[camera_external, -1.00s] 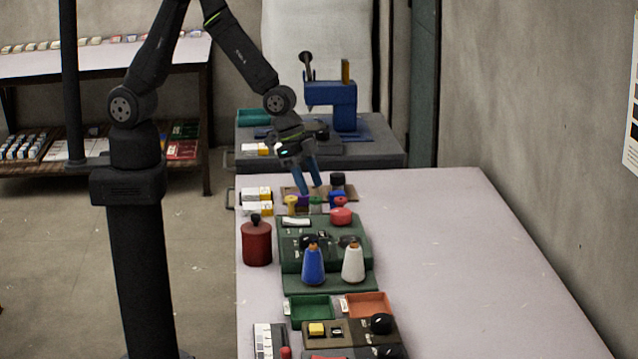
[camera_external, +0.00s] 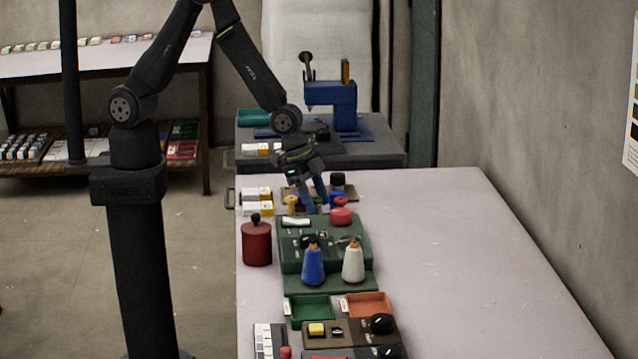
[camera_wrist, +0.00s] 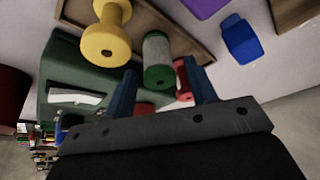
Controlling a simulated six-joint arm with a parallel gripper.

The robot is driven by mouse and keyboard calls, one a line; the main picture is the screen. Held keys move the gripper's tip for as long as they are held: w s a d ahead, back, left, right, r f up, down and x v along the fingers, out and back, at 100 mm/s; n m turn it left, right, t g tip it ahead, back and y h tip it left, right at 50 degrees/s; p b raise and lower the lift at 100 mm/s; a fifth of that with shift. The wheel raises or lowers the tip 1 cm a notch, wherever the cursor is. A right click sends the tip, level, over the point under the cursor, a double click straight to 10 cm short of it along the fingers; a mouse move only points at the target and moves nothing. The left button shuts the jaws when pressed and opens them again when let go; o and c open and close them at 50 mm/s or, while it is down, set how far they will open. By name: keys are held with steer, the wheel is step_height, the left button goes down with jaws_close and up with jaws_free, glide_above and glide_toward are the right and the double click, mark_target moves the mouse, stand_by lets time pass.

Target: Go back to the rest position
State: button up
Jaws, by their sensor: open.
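My gripper (camera_external: 318,198) is open, with its blue fingers pointing down over the back edge of the green box. In the wrist view my gripper (camera_wrist: 163,85) has its two blue fingers apart. A green spool (camera_wrist: 158,62) shows beyond and between the fingertips; I cannot tell whether a finger touches it. A yellow spool (camera_wrist: 107,38) stands to its left in the wrist view, and the yellow spool (camera_external: 291,204) also shows left of the fingers in the external view. No cloth is seen.
The green box (camera_external: 290,252) carries a blue cone (camera_external: 313,265) and a white cone (camera_external: 353,262). A red canister (camera_external: 257,243) stands to its left. A red knob (camera_external: 340,216) is close right of my fingers. The table's right side (camera_external: 470,260) is clear. A blue machine (camera_external: 335,100) stands behind.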

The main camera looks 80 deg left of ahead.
steer(key=v, duration=1.2)
steer(key=x, duration=1.2)
steer(key=shift+f, duration=0.35)
step_height(320, 180, up, 5)
steer(key=shift+w+f, duration=0.1)
steer(key=s+d+r, duration=0.6)
steer(key=s+r, duration=0.1)
steer(key=s, duration=0.3)
steer(key=w+d+r+m+g+h, duration=0.1)
steer(key=w+d+r+m, duration=0.15)
steer(key=d, duration=0.75)
steer(key=w+d+r+m+g, duration=0.1)
steer(key=w+d+r+m, duration=0.15)
steer(key=d, duration=0.85)
steer(key=shift+w+a+f, duration=0.4)
steer(key=shift+w+f, duration=0.3)
steer(key=shift+f, duration=0.1)
steer(key=shift+w+a+f, duration=0.35)
steer(key=shift+w+f, duration=0.35)
steer(key=shift+f, duration=0.05)
